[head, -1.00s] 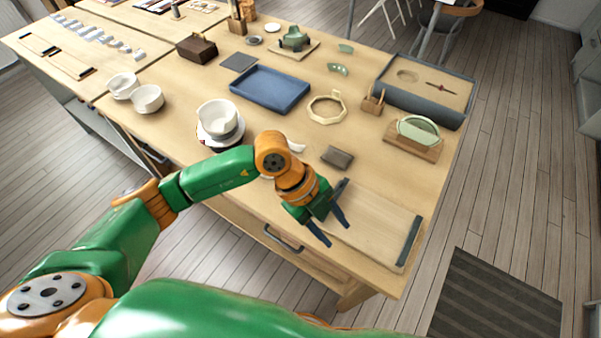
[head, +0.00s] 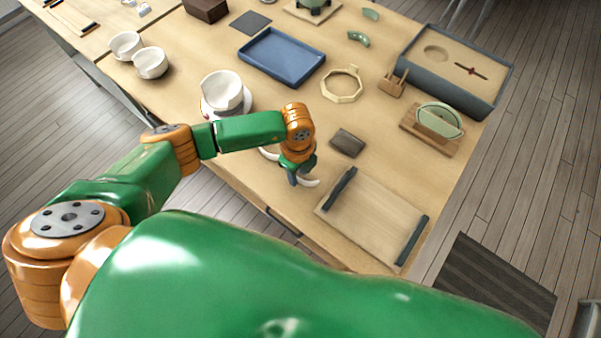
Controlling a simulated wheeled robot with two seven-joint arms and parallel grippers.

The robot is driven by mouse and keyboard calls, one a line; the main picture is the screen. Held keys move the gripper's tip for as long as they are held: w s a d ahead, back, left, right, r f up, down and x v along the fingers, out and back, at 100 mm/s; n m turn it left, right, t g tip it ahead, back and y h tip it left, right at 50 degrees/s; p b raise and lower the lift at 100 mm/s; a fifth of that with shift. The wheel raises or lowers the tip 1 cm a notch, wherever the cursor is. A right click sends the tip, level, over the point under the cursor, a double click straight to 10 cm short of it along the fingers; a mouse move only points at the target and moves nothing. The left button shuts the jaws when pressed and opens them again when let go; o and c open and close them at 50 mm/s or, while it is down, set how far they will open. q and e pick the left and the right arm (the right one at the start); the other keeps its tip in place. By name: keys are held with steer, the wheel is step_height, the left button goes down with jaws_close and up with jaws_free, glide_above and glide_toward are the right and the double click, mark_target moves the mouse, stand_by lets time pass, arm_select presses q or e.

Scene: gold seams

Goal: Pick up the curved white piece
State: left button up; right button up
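A curved white piece (head: 309,183) lies on the wooden table just beside my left gripper's fingertips, partly hidden by the gripper. Another white curved shape (head: 267,153) shows behind the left forearm, mostly covered by it. My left gripper (head: 296,180) points down at the table, with its dark fingers close to the white piece. I cannot tell whether the fingers are apart or closed, or whether they touch the piece. My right gripper is not in view.
A wooden board with dark end bars (head: 370,218) lies right of the gripper. A dark block (head: 347,142), a blue tray (head: 282,58), an octagonal frame (head: 342,85) and a white bowl (head: 222,90) are farther back. A green disc in a wooden stand (head: 440,120) is at right.

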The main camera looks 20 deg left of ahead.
arm_select(q)
steer(key=shift+s+r, duration=0.15)
steer(key=shift+s, duration=0.1)
jaws_close()
steer(key=shift+w, duration=0.15)
